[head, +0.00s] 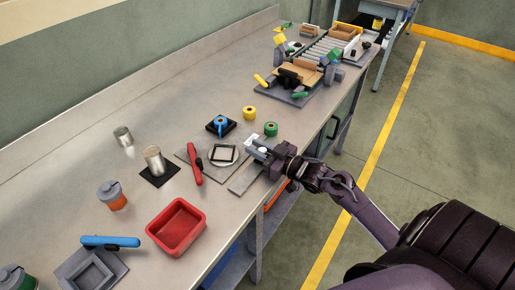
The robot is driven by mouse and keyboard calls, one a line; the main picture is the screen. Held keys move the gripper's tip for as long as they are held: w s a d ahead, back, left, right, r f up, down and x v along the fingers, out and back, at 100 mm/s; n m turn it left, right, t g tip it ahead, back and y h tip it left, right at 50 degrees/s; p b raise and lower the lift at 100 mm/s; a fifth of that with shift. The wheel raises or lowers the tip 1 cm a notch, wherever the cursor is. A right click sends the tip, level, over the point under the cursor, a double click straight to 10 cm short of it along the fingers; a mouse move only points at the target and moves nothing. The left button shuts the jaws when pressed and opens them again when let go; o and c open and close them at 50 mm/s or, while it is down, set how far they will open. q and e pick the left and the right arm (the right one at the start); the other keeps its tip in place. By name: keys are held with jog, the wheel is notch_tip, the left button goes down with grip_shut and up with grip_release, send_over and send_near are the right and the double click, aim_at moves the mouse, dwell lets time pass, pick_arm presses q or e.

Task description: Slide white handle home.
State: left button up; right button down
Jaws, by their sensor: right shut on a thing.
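A small white handle (252,140) shows at the fingertips of my right gripper (256,149), at the bench's front edge. The gripper is shut on it and hides much of it. A grey plate (243,181) lies under and beside the gripper. Just left of the gripper is a pale round piece (224,153) with a black-framed square on top. How the handle joins these parts is too small to tell. My left gripper is not in view.
A red-handled tool (194,163), a blue-topped piece (220,125), yellow roll (249,113) and green roll (270,129) surround the gripper. A red tray (177,227) and metal cans (154,160) stand left. A roller conveyor (322,48) is at the far end.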

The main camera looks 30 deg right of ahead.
aim_at(234, 182)
jog(key=s+a+p, duration=0.1)
jog(key=a, duration=0.2)
jog(key=s+a+p, duration=0.2)
jog(key=a, duration=0.1)
jog(key=s+a+p, duration=0.1)
jog(key=a, duration=0.3)
jog(key=shift+s, duration=0.15)
jog(key=shift+a, duration=0.3)
jog(key=shift+f, duration=0.1)
jog(key=c, duration=1.2)
grip_release()
jog(key=shift+s+a, duration=0.1)
jog(key=shift+c, duration=0.2)
